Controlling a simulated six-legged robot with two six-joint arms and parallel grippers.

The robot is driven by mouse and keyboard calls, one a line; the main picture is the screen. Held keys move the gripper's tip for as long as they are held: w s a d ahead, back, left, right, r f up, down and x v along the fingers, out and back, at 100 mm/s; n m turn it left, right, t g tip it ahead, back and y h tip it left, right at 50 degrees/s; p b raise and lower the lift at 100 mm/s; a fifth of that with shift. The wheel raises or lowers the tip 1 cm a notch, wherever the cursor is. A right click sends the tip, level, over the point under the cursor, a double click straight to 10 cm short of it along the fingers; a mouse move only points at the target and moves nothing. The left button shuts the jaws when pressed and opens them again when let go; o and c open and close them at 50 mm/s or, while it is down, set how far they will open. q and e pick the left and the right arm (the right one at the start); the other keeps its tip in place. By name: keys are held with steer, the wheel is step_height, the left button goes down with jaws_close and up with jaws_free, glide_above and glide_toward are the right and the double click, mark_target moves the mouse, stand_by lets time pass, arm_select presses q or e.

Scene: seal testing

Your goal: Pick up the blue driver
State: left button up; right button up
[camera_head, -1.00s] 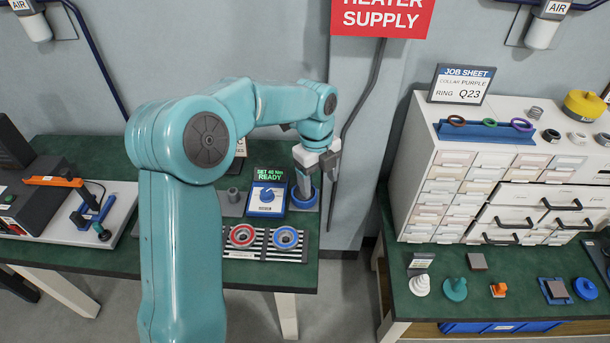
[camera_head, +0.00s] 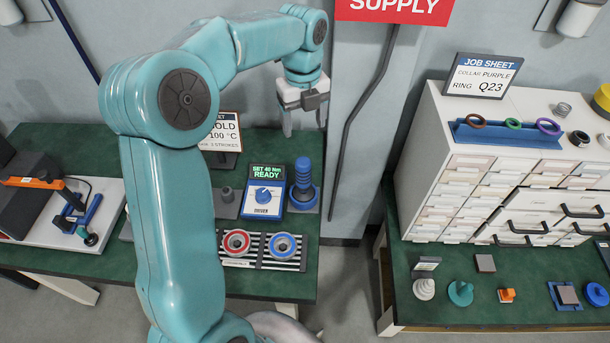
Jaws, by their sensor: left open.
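The blue driver (camera_head: 303,178) stands upright in its round blue holder (camera_head: 304,197) near the right end of the left green bench. My left gripper (camera_head: 303,128) is open and empty, pointing down above the driver with a gap between fingertips and driver top. The driver's control box (camera_head: 264,194), with a blue dial, stands just left of it and reads "SET 40 Nm READY". My right gripper is not in view.
A ribbed rack with a red ring (camera_head: 236,242) and a blue ring (camera_head: 283,246) lies in front. A sign (camera_head: 222,132) stands behind the box. A grey wall column is right of the driver. A drawer cabinet (camera_head: 468,183) stands on the right bench.

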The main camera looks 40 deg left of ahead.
mark_target(303, 161)
arm_select(q)
steer(key=f, duration=1)
steer(key=shift+s+d, duration=0.1)
steer(key=shift+s, duration=0.15)
steer(key=shift+s+f, duration=0.15)
steer(key=shift+f, duration=0.05)
steer(key=shift+f+p, duration=0.35)
steer(key=shift+p, duration=0.05)
steer(key=f+p, duration=0.1)
steer(key=f, duration=0.3)
steer(key=shift+d, duration=0.2)
steer(key=shift+a+f, duration=0.1)
steer(key=shift+f, duration=0.25)
steer(key=c, duration=1.2)
steer(key=shift+c, duration=0.2)
steer(key=shift+r, duration=0.15)
